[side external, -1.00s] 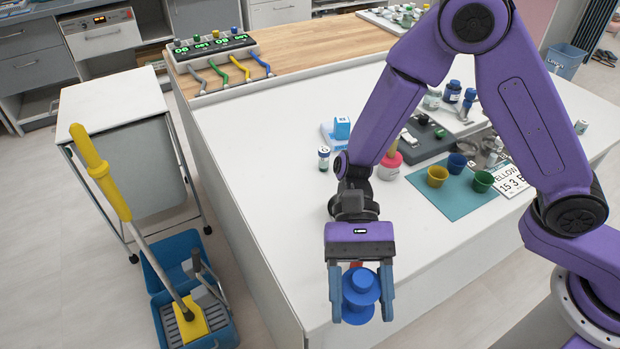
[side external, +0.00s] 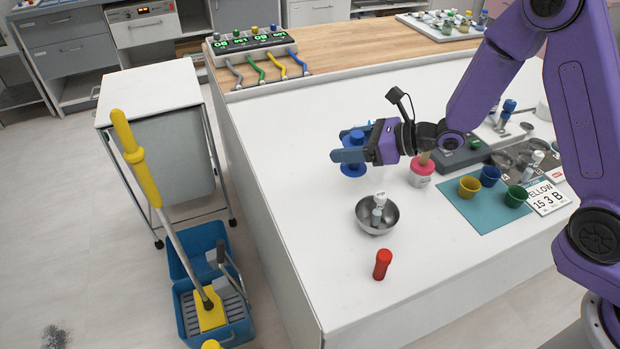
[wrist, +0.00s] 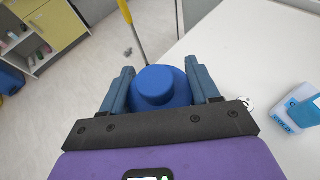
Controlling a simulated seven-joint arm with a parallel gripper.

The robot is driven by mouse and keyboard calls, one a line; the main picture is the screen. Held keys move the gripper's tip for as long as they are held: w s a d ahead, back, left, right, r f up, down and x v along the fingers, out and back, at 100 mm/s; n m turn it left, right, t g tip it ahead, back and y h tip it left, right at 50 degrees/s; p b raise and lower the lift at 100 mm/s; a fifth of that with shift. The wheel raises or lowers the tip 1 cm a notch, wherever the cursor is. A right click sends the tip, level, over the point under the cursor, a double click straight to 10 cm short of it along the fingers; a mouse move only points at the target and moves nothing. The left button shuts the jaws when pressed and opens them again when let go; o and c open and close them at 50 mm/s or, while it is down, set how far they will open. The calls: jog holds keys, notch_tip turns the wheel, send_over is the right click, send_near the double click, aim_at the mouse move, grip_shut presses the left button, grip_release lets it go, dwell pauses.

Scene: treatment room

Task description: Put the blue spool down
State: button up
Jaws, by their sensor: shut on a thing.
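The blue spool (side external: 353,170) is held between the two fingers of my gripper (side external: 350,154), over the white table (side external: 300,130). The fingers point left in the side external view. The gripper hides the spool's middle there, and I cannot tell whether its base touches the table. In the wrist view the spool (wrist: 160,85) sits between both fingers of my gripper (wrist: 160,90), with its round top and wider flange showing.
A pink-and-white jar (side external: 421,175) is to the right. A blue-and-white box (wrist: 300,112) shows in the wrist view. The table's left part is clear.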

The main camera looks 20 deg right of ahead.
jog(key=shift+w+d, duration=0.3)
jog(key=shift+d, duration=0.05)
jog(key=shift+w+f+m+h, duration=0.2)
jog(key=shift+w+m+h, duration=0.1)
jog(key=shift+w, duration=0.05)
jog(key=w+a+f, duration=0.1)
jog(key=w+f, duration=0.2)
jog(key=w, duration=0.1)
jog(key=w+a+f, duration=0.2)
jog(key=w+f, duration=0.1)
jog(key=w+a+f, duration=0.2)
jog(key=w+f, duration=0.1)
jog(key=w, duration=0.1)
jog(key=shift+w, duration=0.35)
jog(key=shift+w+a+f, duration=0.1)
jog(key=shift+w+f, duration=0.05)
jog(key=shift+f, duration=0.05)
jog(key=shift+w+f+t, duration=0.1)
jog(key=shift+f+t, duration=0.2)
jog(key=shift+f, duration=1.35)
jog(key=shift+f, duration=0.1)
jog(key=o, duration=1)
jog(key=shift+o, duration=0.2)
